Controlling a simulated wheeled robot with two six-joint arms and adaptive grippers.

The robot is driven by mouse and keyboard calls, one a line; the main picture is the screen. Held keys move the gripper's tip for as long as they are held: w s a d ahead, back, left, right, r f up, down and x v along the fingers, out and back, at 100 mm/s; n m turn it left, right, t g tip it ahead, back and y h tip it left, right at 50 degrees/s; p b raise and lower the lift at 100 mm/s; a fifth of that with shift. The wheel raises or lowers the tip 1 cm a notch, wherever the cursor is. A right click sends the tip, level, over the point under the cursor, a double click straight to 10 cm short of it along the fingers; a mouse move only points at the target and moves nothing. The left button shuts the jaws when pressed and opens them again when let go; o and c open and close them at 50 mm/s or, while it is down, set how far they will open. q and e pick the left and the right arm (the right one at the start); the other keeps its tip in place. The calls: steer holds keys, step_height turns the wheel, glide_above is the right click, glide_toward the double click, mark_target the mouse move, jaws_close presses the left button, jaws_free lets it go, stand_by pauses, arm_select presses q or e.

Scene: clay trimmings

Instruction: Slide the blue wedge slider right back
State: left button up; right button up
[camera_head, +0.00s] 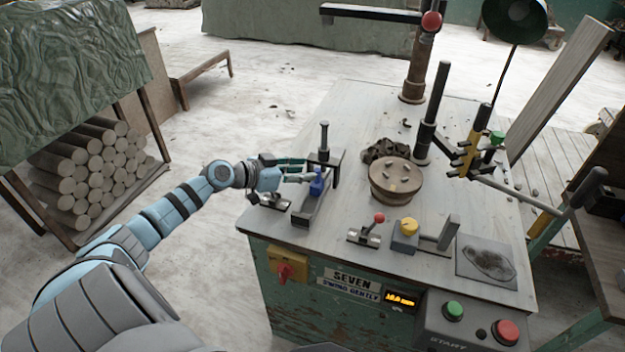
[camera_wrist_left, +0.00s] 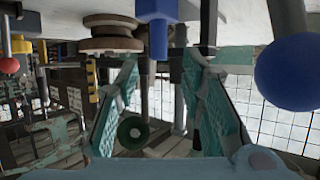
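The blue wedge slider (camera_head: 317,184) sits on a grey track (camera_head: 308,208) at the left part of the bench top, with an upright blue grip. My left gripper (camera_head: 300,172) reaches in from the left, its teal fingers at the slider's grip. In the left wrist view the picture is upside down; a blue part (camera_wrist_left: 158,36), seemingly the slider's grip, shows at the top between the two fingertips. The fingers are apart, with gaps to either side of the blue part, and I see no clear contact. My right gripper is in neither view.
A black bracket (camera_head: 337,168) stands just behind the slider. A red-knobbed lever (camera_head: 379,218), a yellow-knobbed blue block (camera_head: 405,236) and a round wooden turntable (camera_head: 396,183) lie to the right. A blue ball knob (camera_wrist_left: 291,72) is close in the wrist view.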

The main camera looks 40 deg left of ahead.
mark_target(315, 170)
arm_select(q)
steer(key=x, duration=0.4)
steer(key=shift+w+d+b, duration=0.1)
steer(key=shift+w+b, duration=0.05)
steer(key=shift+b, duration=0.25)
steer(key=shift+c, duration=0.3)
jaws_close()
